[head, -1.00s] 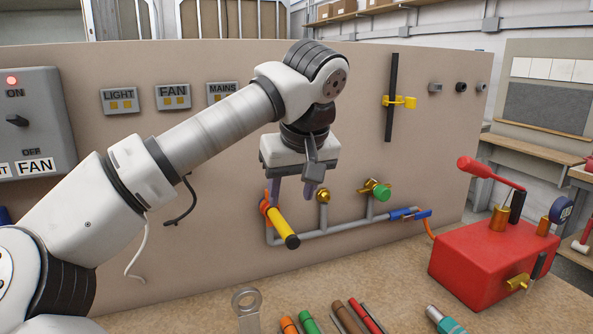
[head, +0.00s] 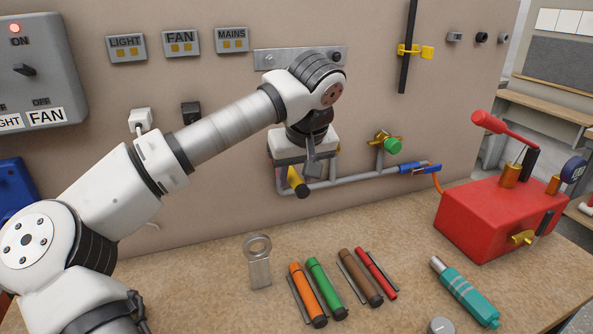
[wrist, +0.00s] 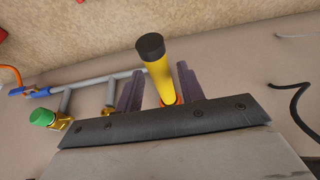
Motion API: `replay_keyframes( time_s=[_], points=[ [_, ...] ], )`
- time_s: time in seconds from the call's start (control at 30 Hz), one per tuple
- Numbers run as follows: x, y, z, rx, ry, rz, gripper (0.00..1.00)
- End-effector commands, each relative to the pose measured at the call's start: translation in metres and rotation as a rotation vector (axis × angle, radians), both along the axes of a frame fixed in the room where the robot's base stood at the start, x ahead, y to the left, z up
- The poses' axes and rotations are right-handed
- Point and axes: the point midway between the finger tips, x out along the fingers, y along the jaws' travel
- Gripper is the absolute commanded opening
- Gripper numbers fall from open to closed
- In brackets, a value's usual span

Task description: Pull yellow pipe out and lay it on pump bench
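The yellow pipe (head: 295,178) has a black end cap and sticks out from the grey pipework on the upright panel, tilted downward in the head view. In the wrist view the yellow pipe (wrist: 156,72) runs between my two purple fingers, with an orange collar at its base. In the head view my gripper's body hides the pipe's upper part. The pump bench (head: 215,290) is the speckled tabletop below, with the red pump (head: 500,225) at its right.
Orange (head: 308,295), green (head: 326,288), brown (head: 360,277) and red (head: 376,273) pipes lie on the bench beside a metal ring tool (head: 259,262). A teal cylinder (head: 464,292) lies nearer the pump. The bench left of the ring tool is clear.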

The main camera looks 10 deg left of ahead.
Motion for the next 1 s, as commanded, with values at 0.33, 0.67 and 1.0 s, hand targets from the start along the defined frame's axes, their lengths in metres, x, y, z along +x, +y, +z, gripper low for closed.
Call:
replay_keyframes(
  time_s=[0.33,0.67,1.0],
  points=[
    [0.0,0.0001,0.0004,0.0,0.0,0.0,0.15],
    [-0.0004,-0.0003,0.0006,0.0,0.0,0.0,0.0],
    [-0.0037,-0.0025,0.0004,0.0,0.0,0.0,0.0]
  ],
)
